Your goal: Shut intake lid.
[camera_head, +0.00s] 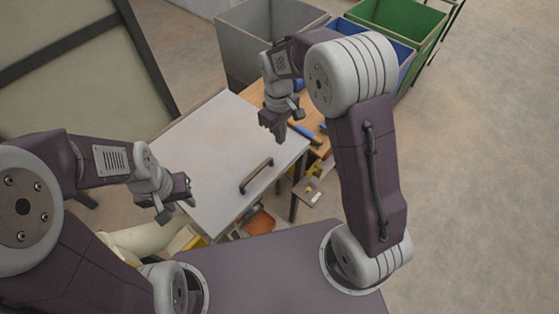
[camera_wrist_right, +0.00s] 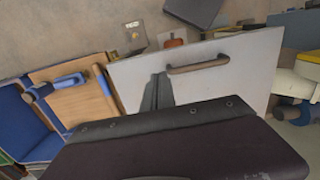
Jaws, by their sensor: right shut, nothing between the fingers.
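The intake lid looks to be the pale grey flat panel (camera_head: 215,150) with a dark bar handle (camera_head: 257,176) near its front right edge. I cannot tell whether it is fully down. The right wrist view shows the panel (camera_wrist_right: 240,85) and its brown handle (camera_wrist_right: 198,65). My right gripper (camera_head: 281,136) is shut and empty, over or beside the panel's right back edge, apart from the handle. Its fingers show in the right wrist view (camera_wrist_right: 156,92) in front of the panel. My left gripper (camera_head: 176,200) looks open and empty, at the panel's left front edge.
A wooden bench (camera_head: 318,146) with blue tools stands right of the panel. Grey (camera_head: 243,42) and green (camera_head: 415,22) bins stand behind. An orange tray (camera_head: 260,222) lies below the panel's front edge. The floor at right is clear.

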